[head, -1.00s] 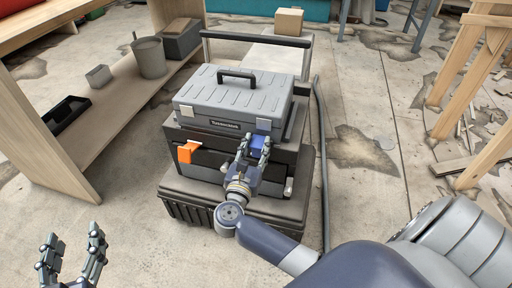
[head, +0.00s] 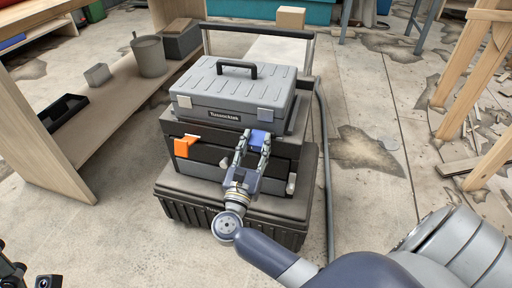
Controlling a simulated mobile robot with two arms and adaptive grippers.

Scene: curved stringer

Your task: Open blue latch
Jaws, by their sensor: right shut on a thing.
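The blue latch (head: 259,138) is on the front right of the dark middle box (head: 205,152) in a stack of toolboxes. My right gripper (head: 253,143) is at the latch, with its fingers on either side of it and shut on it. The fingers hide part of the latch. An orange latch (head: 186,146) sticks out on the front left of the same box. My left gripper (head: 12,272) shows only in part at the lower left corner, and its fingertips are not clear.
A grey toolbox (head: 230,92) with a black handle sits on top, and a dark lidded case (head: 180,205) is at the bottom. A wooden shelf (head: 45,140) with a pot stands at left. Wooden legs (head: 470,90) stand at right. The concrete floor in front is clear.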

